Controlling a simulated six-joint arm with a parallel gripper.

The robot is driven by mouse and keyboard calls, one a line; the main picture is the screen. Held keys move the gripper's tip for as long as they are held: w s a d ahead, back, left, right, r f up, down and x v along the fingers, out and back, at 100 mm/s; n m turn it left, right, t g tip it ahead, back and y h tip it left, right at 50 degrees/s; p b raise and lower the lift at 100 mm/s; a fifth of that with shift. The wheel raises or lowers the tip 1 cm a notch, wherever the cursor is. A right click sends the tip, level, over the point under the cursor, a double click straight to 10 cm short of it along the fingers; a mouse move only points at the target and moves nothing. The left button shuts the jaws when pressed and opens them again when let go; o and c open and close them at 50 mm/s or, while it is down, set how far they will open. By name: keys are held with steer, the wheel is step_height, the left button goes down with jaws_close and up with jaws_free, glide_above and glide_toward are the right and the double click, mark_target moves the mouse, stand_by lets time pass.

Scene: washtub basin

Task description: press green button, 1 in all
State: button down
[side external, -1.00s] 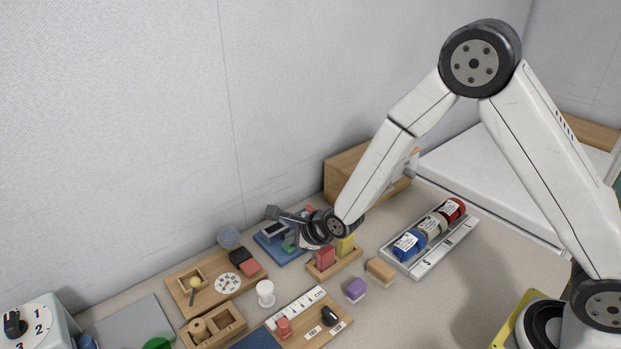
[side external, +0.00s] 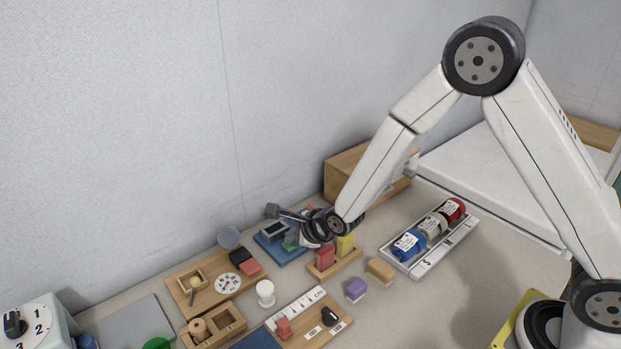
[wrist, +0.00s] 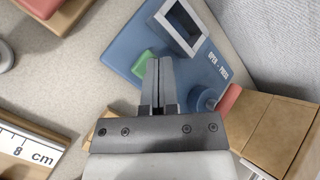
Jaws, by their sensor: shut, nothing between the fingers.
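The green button (wrist: 144,62) sits on a blue board (wrist: 118,47) in the wrist view. The board also carries a raised grey square frame and some lettering. In the side view the button (side external: 289,247) shows as a small green patch on the board (side external: 270,249), beside my gripper. My gripper (wrist: 158,62) is shut and empty. In the wrist view its fingertips overlap the button's right part. I cannot tell whether they touch it. The gripper hides part of the board.
A blue round knob (wrist: 205,99) and a red piece stand right of the fingers in the wrist view. A wooden box (side external: 343,172) stands behind my arm. A wooden holder with red and yellow blocks (side external: 334,262) is close in front of the gripper.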

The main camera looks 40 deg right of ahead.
steer(key=shift+r, duration=0.6)
steer(key=shift+r, duration=0.1)
steer(key=shift+r, duration=2.4)
steer(key=s+d+n, duration=0.1)
steer(key=n+g+h, duration=0.1)
steer(key=n+g, duration=0.2)
steer(key=n, duration=0.9)
glide_toward(300, 250)
steer(key=s+d+r, duration=0.3)
steer(key=s+d, duration=0.1)
steer(key=d, duration=0.1)
steer(key=s+d+n+g+h, duration=0.1)
steer(key=s+d+n+g, duration=0.2)
steer(key=s+n, duration=0.8)
steer(key=shift+d+n, duration=0.3)
steer(key=shift+d, duration=0.55)
